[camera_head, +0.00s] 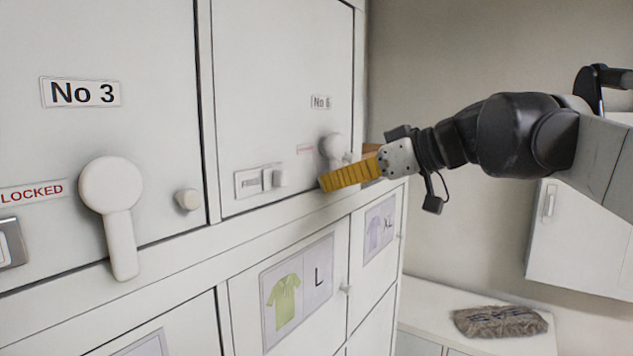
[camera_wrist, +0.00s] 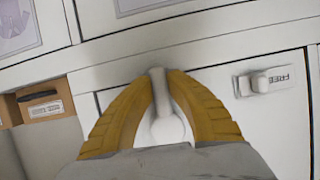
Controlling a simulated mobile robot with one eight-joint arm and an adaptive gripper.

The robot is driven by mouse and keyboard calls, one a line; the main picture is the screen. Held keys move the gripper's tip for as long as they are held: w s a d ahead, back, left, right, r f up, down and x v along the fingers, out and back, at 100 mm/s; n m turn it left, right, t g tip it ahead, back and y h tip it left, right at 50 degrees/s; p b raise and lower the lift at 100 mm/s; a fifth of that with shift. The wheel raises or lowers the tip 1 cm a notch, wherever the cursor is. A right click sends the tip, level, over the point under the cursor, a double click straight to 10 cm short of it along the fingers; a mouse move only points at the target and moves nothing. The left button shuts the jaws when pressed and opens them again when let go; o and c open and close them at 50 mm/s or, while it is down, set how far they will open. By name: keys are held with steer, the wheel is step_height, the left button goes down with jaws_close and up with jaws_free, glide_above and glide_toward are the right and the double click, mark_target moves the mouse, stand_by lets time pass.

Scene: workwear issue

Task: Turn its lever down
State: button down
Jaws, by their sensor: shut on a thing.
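The lever (camera_head: 332,146) of locker door No 6 is white with a round hub. Its handle is hidden behind my gripper (camera_head: 325,182) in the head view. In the wrist view, which is upside down, the yellow fingers (camera_wrist: 160,78) are shut on the handle (camera_wrist: 158,92) from both sides. There the handle runs from the hub (camera_wrist: 168,130) towards the lower cabinets, so it appears to point down.
Door No 3 (camera_head: 150,40) has a similar lever (camera_head: 120,235) hanging down and a small knob (camera_head: 187,199). A FREE label with a slider (camera_head: 279,178) is left of my gripper. A furry folded item (camera_head: 500,321) lies on the low counter at right.

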steer(key=shift+w, duration=0.1)
stand_by(0.3)
steer(key=c, duration=1.3)
jaws_free()
steer(key=shift+w, duration=0.1)
steer(key=shift+c, duration=0.2)
steer(key=v, duration=1.2)
